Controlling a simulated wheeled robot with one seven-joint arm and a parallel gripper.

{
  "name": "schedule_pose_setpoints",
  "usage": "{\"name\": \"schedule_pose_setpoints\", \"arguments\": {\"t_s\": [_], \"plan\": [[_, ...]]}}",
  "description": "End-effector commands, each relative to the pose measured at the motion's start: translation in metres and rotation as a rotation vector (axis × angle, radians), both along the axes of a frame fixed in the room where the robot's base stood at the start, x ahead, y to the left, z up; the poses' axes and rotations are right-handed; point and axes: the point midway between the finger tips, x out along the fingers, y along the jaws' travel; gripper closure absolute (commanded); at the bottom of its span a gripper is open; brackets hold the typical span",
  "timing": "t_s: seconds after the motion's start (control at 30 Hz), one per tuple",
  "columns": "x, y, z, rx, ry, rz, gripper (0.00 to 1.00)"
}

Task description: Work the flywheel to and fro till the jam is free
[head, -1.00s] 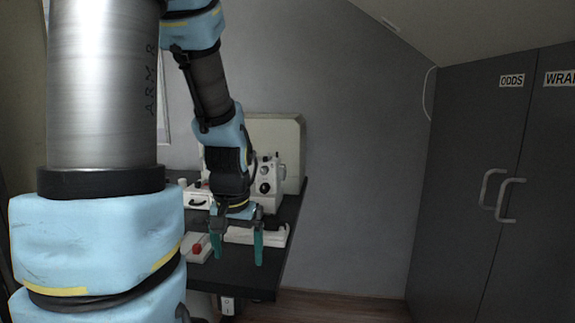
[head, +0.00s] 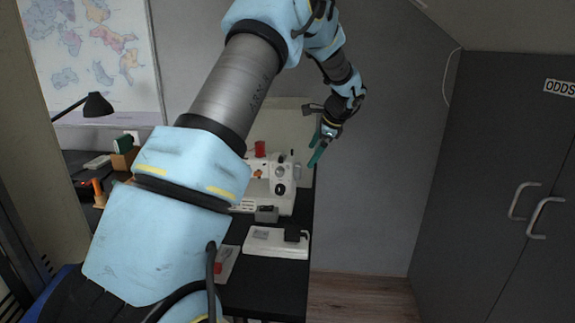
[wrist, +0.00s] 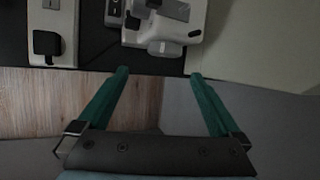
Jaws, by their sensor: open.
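A white sewing machine (head: 258,180) with dark round dials and a red spool on top stands on the dark table, partly hidden by my arm. The wrist view shows its body from above (wrist: 192,22), with a grey block on it and a pale rounded part (wrist: 165,47) near the table edge. I cannot tell whether that part is the flywheel. My gripper (head: 316,150) is raised at the machine's right side in the head view. Its teal fingers are apart with nothing between them in the wrist view (wrist: 158,74).
A white base with a black block (head: 275,241) lies in front of the machine. Behind stands a cream panel (head: 300,120). Dark cupboards (head: 480,170) are at the right. Floor (head: 350,296) between table and cupboards is clear. A black lamp (head: 97,105) stands far left.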

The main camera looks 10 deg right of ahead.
Motion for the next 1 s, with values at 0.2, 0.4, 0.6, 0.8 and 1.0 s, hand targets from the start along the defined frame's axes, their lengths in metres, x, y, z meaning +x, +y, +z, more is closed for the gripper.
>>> {"name": "schedule_pose_setpoints", "arguments": {"t_s": [0.2, 0.4, 0.6, 0.8, 1.0], "plan": [[0.009, -0.001, -0.012, 0.015, -0.001, -0.017, 0.0], [0.023, 0.011, -0.043, 0.014, 0.0, -0.015, 0.0], [0.037, 0.02, -0.072, 0.011, 0.0, -0.014, 0.0], [0.046, 0.025, -0.089, 0.01, -0.003, -0.016, 0.0], [0.047, 0.026, -0.093, 0.009, -0.004, -0.015, 0.0]]}}
